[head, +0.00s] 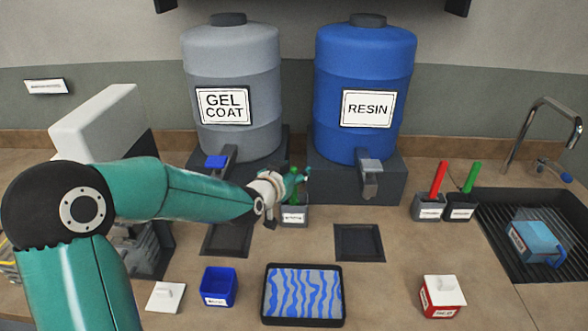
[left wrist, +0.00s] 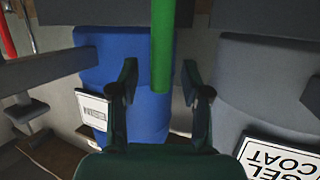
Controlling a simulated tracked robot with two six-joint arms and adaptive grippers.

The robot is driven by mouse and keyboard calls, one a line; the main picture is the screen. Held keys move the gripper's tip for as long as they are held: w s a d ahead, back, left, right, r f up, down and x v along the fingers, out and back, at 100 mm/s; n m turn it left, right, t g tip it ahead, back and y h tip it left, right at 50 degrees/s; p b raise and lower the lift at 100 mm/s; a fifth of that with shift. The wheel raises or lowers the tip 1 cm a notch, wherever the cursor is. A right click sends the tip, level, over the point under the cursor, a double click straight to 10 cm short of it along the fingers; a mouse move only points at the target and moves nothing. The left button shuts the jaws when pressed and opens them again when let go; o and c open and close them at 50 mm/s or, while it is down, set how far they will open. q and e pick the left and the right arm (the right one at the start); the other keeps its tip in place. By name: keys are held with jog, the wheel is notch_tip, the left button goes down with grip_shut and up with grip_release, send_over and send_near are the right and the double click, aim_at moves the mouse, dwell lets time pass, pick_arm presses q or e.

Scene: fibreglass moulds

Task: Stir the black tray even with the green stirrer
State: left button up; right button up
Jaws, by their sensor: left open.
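The black tray (head: 303,322) lies at the front middle of the counter, with wavy blue and grey stripes across its contents. A green stirrer (head: 294,172) stands upright in a small labelled grey holder (head: 294,214) behind the tray. My left gripper (head: 302,176) is at the stirrer's upper part, fingers apart. In the left wrist view the green stirrer (left wrist: 162,45) shows between the open fingers of my left gripper (left wrist: 160,76), with a gap on each side. The stirrer's lower end is hidden in the holder. My right gripper is not in view.
A red stick (head: 438,180) and another green stick (head: 471,177) stand in grey holders at the right. Gel coat (head: 230,60) and resin (head: 362,65) drums stand behind. A blue cup (head: 219,287) and a red-white box (head: 442,297) flank the tray. A sink (head: 500,262) is far right.

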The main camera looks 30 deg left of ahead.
pick_arm(q)
grip_shut()
notch_tip(320, 180, up, 11)
jog(key=p, duration=0.7)
jog(key=shift+p, duration=0.3)
dwell(0.4)
